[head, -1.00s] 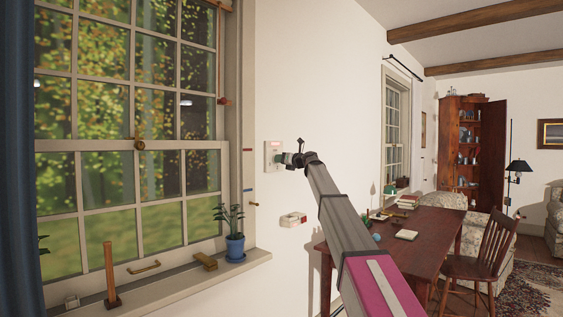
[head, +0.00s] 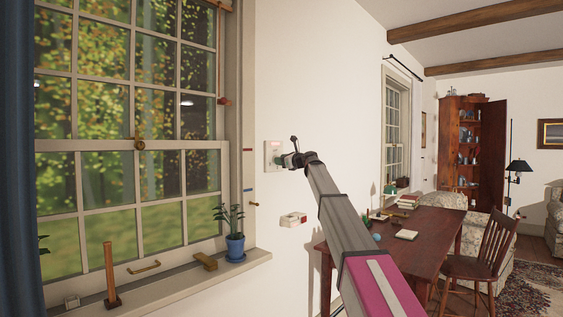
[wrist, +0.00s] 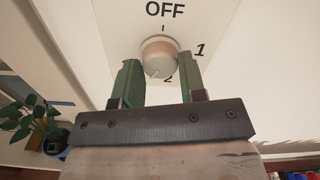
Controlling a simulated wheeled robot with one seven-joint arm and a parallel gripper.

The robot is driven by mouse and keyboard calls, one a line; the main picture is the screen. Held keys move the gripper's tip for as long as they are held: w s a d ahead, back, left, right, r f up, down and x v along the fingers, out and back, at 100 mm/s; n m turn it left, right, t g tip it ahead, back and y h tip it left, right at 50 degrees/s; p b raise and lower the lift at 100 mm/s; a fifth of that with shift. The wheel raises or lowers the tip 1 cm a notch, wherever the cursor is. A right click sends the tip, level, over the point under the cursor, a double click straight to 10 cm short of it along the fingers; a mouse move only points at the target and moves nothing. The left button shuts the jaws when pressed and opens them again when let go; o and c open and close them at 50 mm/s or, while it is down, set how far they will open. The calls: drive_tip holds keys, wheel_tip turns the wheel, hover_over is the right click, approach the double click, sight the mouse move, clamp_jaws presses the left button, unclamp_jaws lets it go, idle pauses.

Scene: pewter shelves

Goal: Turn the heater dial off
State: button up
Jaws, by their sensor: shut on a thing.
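The heater dial (wrist: 159,58) is a round pale knob on a white panel (wrist: 215,22), with OFF printed above it, 1 to its right and 2 below. A small mark near the knob's lower edge lies on the side of the 2. My gripper (wrist: 158,64) has its two green fingers on either side of the dial and is shut on it. In the head view, the heater panel (head: 270,147) is on the white wall right of the window, with my gripper (head: 284,160) at its front. The arm hides part of the panel there.
A white-and-red box (head: 292,219) is on the wall below the panel. A potted plant (head: 235,245) stands on the window sill (head: 180,290). A wooden desk (head: 435,238) and a chair (head: 490,250) are at the right.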

drive_tip(key=shift+f+m, duration=0.2)
drive_tip(key=shift+m, duration=14.9)
drive_tip(key=o, duration=0.9)
drive_tip(key=shift+s+d, duration=0.1)
drive_tip(key=shift+d, duration=0.05)
